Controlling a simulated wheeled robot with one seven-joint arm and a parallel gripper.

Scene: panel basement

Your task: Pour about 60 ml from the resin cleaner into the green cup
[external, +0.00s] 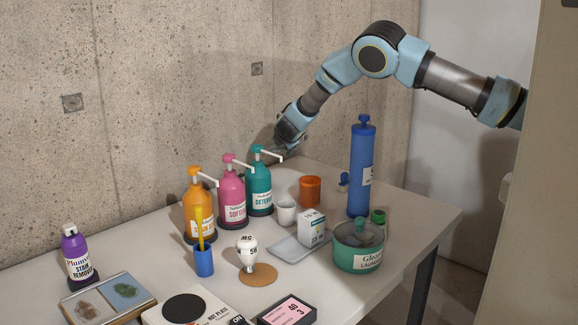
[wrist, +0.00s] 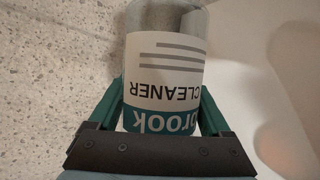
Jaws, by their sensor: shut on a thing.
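The resin cleaner bottle (wrist: 165,62) fills the middle of the wrist view, with a white and teal label reading "CLEANER" upside down. My gripper (wrist: 165,105) is shut on it, one green finger along each side. In the external view my gripper (external: 284,148) is at the back of the table by the wall, behind the teal pump bottle; the cleaner is hidden there. A small green cup (external: 378,217) stands at the right of the table, partly behind the green tub. Its inside is hard to see.
Orange, pink and teal (external: 259,190) pump bottles stand in a row in front of my gripper. A white cup (external: 286,213), an orange cup (external: 310,190), a small box (external: 311,229), a tall blue cylinder (external: 360,172) and a green tub (external: 357,257) crowd the right half.

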